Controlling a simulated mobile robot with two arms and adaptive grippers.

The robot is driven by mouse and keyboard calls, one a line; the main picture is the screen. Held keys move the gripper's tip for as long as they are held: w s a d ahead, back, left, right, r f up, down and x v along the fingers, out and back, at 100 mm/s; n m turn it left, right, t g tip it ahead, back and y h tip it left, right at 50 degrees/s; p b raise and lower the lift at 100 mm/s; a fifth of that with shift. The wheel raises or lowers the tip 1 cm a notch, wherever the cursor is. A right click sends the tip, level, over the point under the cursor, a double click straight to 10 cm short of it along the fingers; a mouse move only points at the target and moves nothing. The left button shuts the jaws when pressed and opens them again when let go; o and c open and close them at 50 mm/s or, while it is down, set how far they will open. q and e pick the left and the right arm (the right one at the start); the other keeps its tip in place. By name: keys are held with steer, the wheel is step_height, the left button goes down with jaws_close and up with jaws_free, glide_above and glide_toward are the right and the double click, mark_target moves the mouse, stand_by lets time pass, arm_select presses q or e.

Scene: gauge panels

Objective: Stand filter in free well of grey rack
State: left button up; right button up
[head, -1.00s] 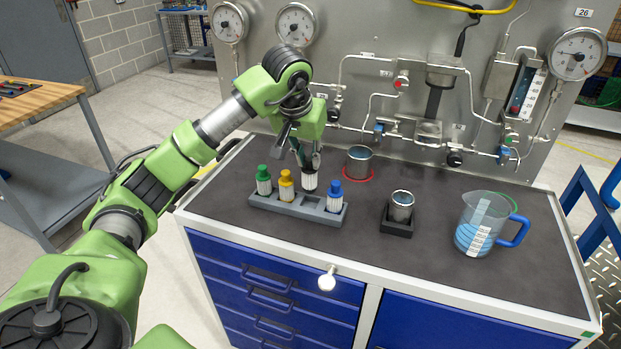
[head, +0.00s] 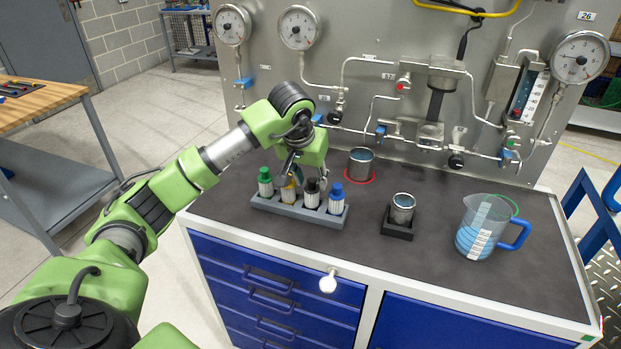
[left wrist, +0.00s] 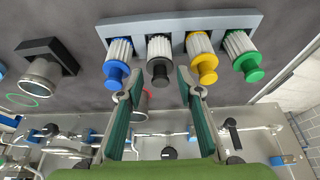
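The grey rack (head: 268,205) stands on the dark bench top with green-, yellow-, black- and blue-capped filters in a row. The black-capped filter (head: 312,194) stands upright in the well between the yellow-capped filter (head: 288,190) and the blue-capped filter (head: 336,198). The green-capped filter (head: 265,182) is at the left end. My left gripper (head: 306,180) is just above and behind the black cap. In the left wrist view its fingers (left wrist: 159,84) are apart, either side of the black cap (left wrist: 160,70), with gaps. My right gripper is not in view.
A metal cup (head: 360,160) stands on a red ring behind the rack. Another cup (head: 403,208) sits in a black holder (head: 397,230) to the right. A jug (head: 480,228) is farther right. The gauge panel (head: 430,80) with pipes rises behind.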

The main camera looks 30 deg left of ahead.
arm_select(q)
steer(key=shift+r, duration=0.1)
steer(key=shift+r, duration=0.2)
steer(key=b+v, duration=0.1)
steer(key=v, duration=1)
steer(key=shift+s+r, duration=0.3)
steer(key=shift+d, duration=0.1)
stand_by(0.8)
